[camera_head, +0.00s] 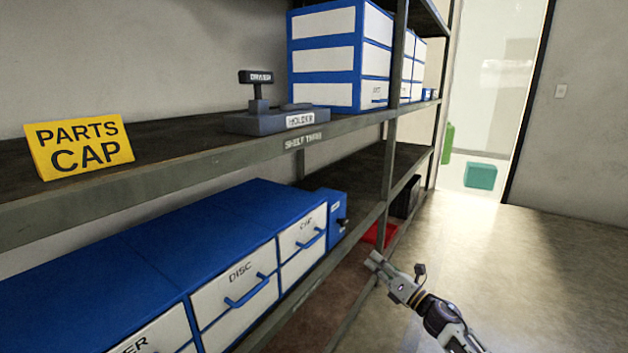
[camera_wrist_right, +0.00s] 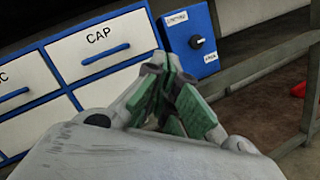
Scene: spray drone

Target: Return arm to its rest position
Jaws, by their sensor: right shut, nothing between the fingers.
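My right gripper (camera_head: 376,262) is shut and empty in the head view, in front of the shelf rack at the lower right. In the right wrist view its green-padded fingers (camera_wrist_right: 168,92) are together, with nothing between them. The CAP drawer also shows in the head view (camera_head: 303,250), right of the DISC drawer (camera_head: 236,300). My left arm and gripper are not in view.
A yellow PARTS CAP sign (camera_head: 80,146) and a grey holder (camera_head: 277,121) stand on the upper shelf, with blue-white drawer boxes (camera_head: 325,55) to the right. A shelf post (camera_head: 388,150) rises near my right gripper. Open floor (camera_head: 520,260) lies to the right.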

